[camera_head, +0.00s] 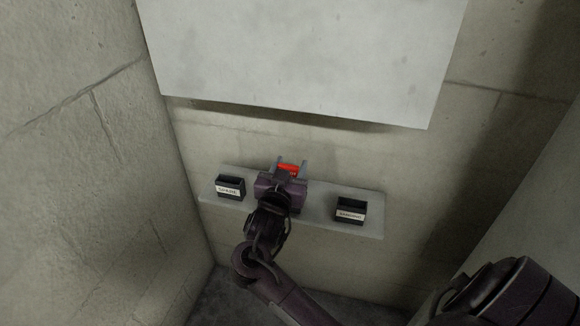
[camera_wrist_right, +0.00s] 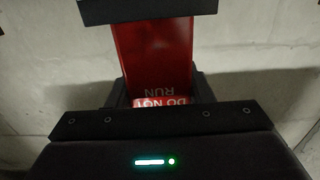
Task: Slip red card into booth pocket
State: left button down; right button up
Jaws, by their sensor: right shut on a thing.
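The red card (camera_head: 288,170) shows between the fingertips of my right gripper (camera_head: 290,168), at the middle of the pale wall ledge. In the right wrist view the card (camera_wrist_right: 155,50) spans between the two dark fingers of the gripper (camera_wrist_right: 155,60), with upside-down "DO NOT RUN" lettering at its lower end. Dark edges (camera_wrist_right: 203,88) show on both sides of the card there; I cannot tell whether it sits inside a pocket. A black labelled pocket (camera_head: 230,187) is left of the gripper and another (camera_head: 350,211) is right. The gripper hides the ledge's middle. My left gripper is out of view.
The pale ledge (camera_head: 318,212) runs along the concrete back wall. A large pale panel (camera_head: 300,55) hangs above it. Concrete walls close in on the left (camera_head: 80,170) and right (camera_head: 530,210). The ledge is bare between the gripper and the right pocket.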

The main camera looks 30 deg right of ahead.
jog(key=o, duration=0.9)
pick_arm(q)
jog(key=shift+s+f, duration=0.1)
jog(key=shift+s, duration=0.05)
pick_arm(e)
jog(key=shift+o, duration=0.8)
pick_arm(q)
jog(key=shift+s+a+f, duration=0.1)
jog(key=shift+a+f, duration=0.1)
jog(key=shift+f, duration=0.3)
pick_arm(e)
jog(key=v, duration=0.7)
jog(key=shift+s+a, duration=0.25)
jog(key=shift+a, duration=0.05)
